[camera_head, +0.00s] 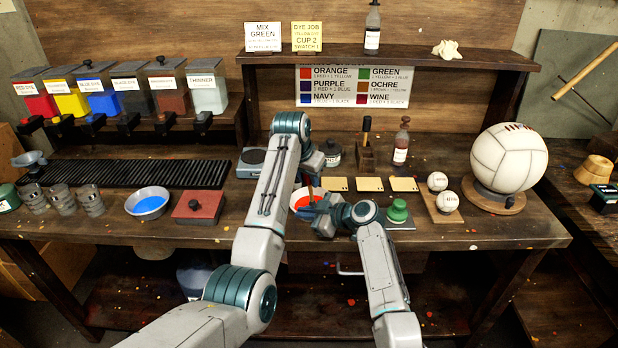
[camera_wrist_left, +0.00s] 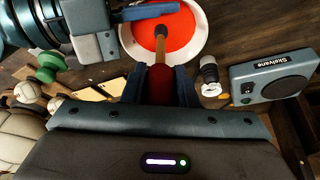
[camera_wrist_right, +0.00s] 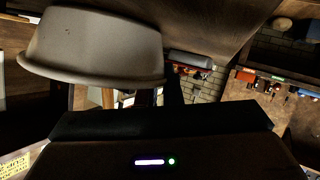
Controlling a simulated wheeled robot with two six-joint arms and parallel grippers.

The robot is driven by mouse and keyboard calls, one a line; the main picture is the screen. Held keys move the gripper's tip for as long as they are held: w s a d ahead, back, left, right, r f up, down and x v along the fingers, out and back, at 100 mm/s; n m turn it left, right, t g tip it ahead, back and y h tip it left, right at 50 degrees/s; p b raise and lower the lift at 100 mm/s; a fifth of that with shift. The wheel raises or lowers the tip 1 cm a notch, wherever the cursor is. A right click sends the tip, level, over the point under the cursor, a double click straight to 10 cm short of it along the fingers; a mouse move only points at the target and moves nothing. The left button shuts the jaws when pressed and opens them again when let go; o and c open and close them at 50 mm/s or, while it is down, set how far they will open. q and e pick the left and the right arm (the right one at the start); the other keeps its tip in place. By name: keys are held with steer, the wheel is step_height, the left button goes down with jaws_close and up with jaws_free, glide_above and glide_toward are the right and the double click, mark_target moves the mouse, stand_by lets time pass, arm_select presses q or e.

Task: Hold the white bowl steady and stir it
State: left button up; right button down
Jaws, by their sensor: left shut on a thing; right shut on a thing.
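The white bowl (camera_head: 292,203) with orange-red liquid stands on the bench in the middle. It also shows in the left wrist view (camera_wrist_left: 201,30), and its outer wall shows in the right wrist view (camera_wrist_right: 95,45). My left gripper (camera_head: 308,181) is above the bowl, shut on a stirring stick (camera_wrist_left: 160,84). The stick has a dark red handle and a brown shaft whose lower end is in the liquid. My right gripper (camera_head: 322,208) is shut on the bowl's rim at its near right side; a blue finger crosses the rim in the left wrist view.
A blue-filled bowl (camera_head: 149,206), a red-lidded box (camera_head: 197,206) and several metal cups (camera_head: 62,199) stand to the left. A green stamp-like object (camera_head: 397,211), two small balls (camera_head: 447,201) and a large white ball (camera_head: 508,158) stand to the right.

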arm_select(q)
steer(key=shift+r, duration=0.1)
steer(key=shift+w+v, duration=0.15)
steer(key=shift+v, duration=0.9)
steer(key=shift+w+v, duration=0.1)
steer(key=shift+v, duration=0.95)
steer(key=shift+d+r, duration=0.15)
steer(key=shift+r, duration=0.05)
steer(key=shift+r, duration=2.45)
arm_select(e)
steer(key=c, duration=1.5)
jaws_free()
